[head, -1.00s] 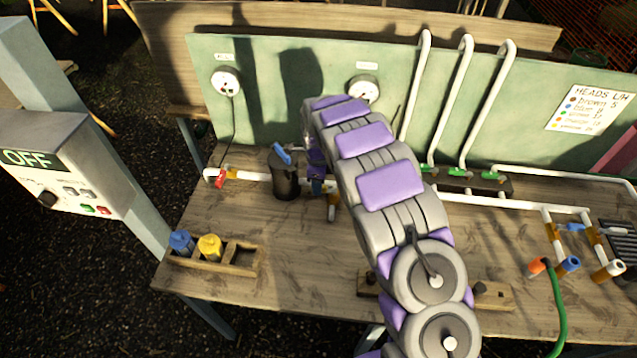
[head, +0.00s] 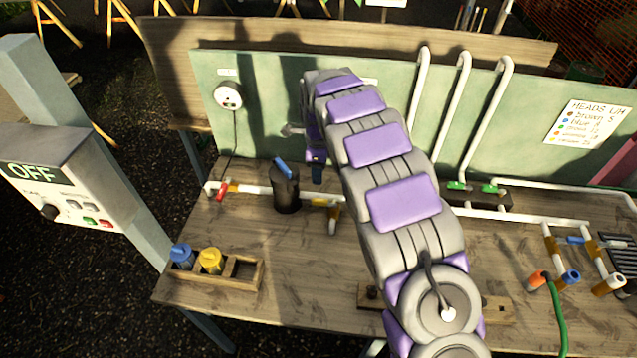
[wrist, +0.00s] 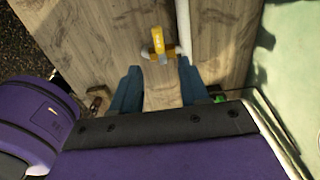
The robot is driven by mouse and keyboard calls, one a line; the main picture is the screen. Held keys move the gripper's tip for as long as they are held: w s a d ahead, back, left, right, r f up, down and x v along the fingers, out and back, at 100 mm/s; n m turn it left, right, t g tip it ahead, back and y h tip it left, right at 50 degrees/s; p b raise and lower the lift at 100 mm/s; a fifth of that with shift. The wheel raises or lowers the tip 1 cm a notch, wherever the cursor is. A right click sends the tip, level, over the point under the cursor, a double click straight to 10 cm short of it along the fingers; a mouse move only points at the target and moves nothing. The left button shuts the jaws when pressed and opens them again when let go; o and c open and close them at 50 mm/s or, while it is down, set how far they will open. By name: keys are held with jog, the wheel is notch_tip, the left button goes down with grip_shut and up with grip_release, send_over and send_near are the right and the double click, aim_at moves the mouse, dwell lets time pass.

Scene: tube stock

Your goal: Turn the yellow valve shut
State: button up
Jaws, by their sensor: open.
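The yellow valve (wrist: 158,42) shows in the wrist view ahead of my gripper, with its handle pointing up the picture across a short yellow fitting. My gripper (wrist: 160,68) is open, with one blue finger on each side and nothing between them. The valve lies beyond the fingertips, apart from them and roughly centred. In the head view my gripper (head: 317,175) points down above the bench pipe, right of a dark canister. A yellowish fitting (head: 322,201) shows just below it. I cannot make out the valve's handle there.
The dark canister (head: 285,190) with a blue lever stands close left of my gripper. A red valve (head: 222,191) sits at the pipe's left end. A wooden tray (head: 228,282) holds blue and yellow pieces. The green back panel (head: 265,120) rises behind.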

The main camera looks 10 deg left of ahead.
notch_tip(320, 180, up, 5)
jog(key=shift+r, duration=0.15)
dwell(0.5)
jog(key=s+d+r+n+b, duration=0.1)
jog(key=s+d+r+n, duration=0.3)
jog(key=s+d, duration=0.45)
jog(key=s+d+r+n+b, duration=0.1)
jog(key=s+d+r+n, duration=0.3)
jog(key=s+d, duration=0.4)
jog(key=s+d+f+n+g+b, duration=0.1)
jog(key=s+n, duration=0.4)
jog(key=s, duration=0.9)
jog(key=s+d+f+n+b, duration=0.1)
jog(key=s+d+f+n, duration=0.2)
jog(key=s, duration=1.2)
jog(key=n, duration=0.2)
jog(key=shift+d+f+n+g, duration=0.2)
jog(key=shift+f+n+g, duration=0.1)
jog(key=shift+f+g, duration=0.1)
jog(key=shift+w, duration=0.1)
